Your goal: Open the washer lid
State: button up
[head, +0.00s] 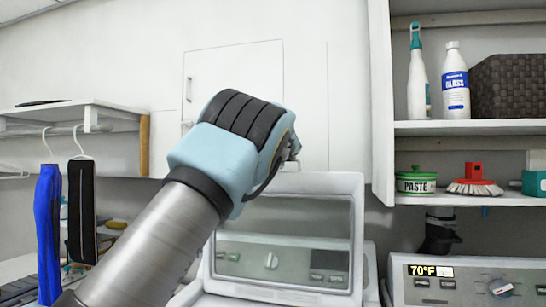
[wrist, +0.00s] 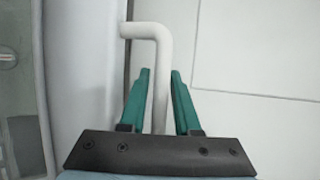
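The washer lid (head: 339,188) is a pale grey frame with a clear window, and it stands raised, close to upright. The washer's control panel with a round knob (head: 271,260) shows through the window. My gripper (wrist: 160,72) is at the lid's top edge, and its teal fingers are apart. The lid's white bent handle (wrist: 158,50) runs between the fingers, with small gaps visible beside it. In the head view my wrist hides the fingertips and part of the lid's upper left side.
A shelf unit (head: 473,127) with bottles, a paste tin (head: 416,182) and a brush (head: 474,185) stands at the right. A second machine's panel (head: 475,284) is below it. Hangers and a rack (head: 111,114) are at the left. A white wall with a cabinet door lies behind.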

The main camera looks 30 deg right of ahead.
jog(key=shift+w, duration=0.2)
jog(key=shift+f, duration=0.1)
grip_shut()
dwell(1.3)
